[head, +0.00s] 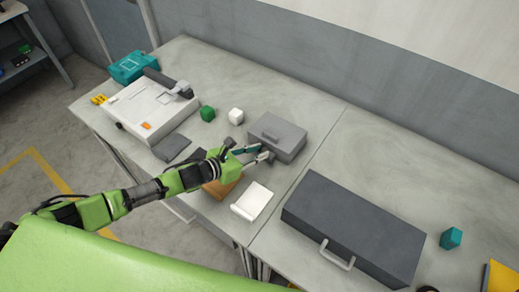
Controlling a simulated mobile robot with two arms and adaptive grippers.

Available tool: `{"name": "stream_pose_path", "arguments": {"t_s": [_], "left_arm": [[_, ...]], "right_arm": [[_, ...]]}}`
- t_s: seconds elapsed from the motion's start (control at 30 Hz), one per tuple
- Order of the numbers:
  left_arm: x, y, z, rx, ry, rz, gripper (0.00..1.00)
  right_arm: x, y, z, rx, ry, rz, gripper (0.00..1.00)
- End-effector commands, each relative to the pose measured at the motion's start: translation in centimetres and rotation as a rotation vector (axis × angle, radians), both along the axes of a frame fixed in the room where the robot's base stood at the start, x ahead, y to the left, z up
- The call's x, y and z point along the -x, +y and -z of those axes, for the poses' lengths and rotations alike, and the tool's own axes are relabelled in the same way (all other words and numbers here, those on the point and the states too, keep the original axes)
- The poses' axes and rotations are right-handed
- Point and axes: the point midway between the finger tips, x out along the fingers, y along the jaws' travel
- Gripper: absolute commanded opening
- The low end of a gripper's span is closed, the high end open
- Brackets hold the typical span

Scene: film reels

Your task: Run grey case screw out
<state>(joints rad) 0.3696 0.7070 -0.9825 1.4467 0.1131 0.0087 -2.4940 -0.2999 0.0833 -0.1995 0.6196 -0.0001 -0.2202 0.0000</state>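A small grey case (284,146) with a raised handle-like block on its lid stands on the bench, right of centre in the back half. My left gripper (264,152) reaches in from the left, close to the case's front left side. Its two fingers are spread apart, and I see nothing held between them. Whether a fingertip touches the case I cannot tell. No screw can be made out at this size; the gripper partly covers that side of the case. My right gripper is not in view.
A large dark grey box (352,218) with a front handle stands to the right. A white open pad (252,201) and an orange-brown block (222,188) lie in front. The back right bench is clear.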

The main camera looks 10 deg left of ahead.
Motion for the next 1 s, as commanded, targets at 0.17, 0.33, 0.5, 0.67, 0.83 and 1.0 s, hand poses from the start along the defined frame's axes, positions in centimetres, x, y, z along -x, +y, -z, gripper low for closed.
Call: {"name": "stream_pose_path", "arguments": {"t_s": [0.17, 0.33, 0.5, 0.67, 0.83, 1.0], "left_arm": [[-0.68, -0.59, 0.3, 0.0, -0.001, 0.001, 0.21], [-0.74, -0.63, 0.39, 0.0, 0.0, 0.001, 0.21], [-0.72, -0.6, 0.39, 0.0, 0.0, 0.001, 0.05], [-0.71, -0.59, 0.39, 0.0, 0.0, 0.001, 0.0], [-0.65, -0.66, 0.42, 0.002, 0.001, -0.01, 0.0], [-0.5, -0.81, 0.5, 0.004, 0.003, -0.053, 0.0]], "right_arm": [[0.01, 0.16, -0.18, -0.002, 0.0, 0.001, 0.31], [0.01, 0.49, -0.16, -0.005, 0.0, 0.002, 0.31], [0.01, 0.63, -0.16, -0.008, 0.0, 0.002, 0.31], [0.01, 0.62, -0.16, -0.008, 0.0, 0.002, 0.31], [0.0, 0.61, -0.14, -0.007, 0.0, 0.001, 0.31], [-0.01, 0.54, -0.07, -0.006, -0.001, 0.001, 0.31]]}}
